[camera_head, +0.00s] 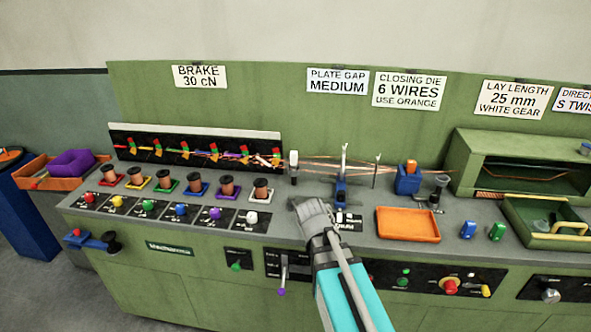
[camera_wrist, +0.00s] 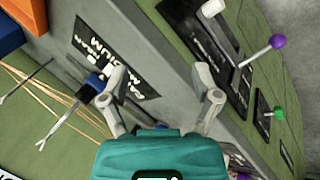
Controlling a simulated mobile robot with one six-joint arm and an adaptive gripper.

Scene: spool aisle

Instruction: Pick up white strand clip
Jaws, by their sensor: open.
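My gripper (camera_head: 312,210) is over the front part of the grey worktop, right of the spools, in the head view. In the wrist view my gripper (camera_wrist: 157,88) has its two fingers spread with nothing between them. I cannot surely pick out the white strand clip. A small pale piece (camera_head: 276,160) at the right end of the black strand rack (camera_head: 190,135) may be it, but it is too small to tell. It lies behind and left of my gripper, well apart from it. The wrist view shows no clear clip.
Several copper spools (camera_head: 261,190) stand in a row on the worktop. A white-topped post (camera_head: 293,167), a blue wire guide (camera_head: 341,190) and thin strands lie behind my gripper. An orange tray (camera_head: 407,224) is to the right. A purple-knobbed lever (camera_wrist: 277,42) sticks out from the front.

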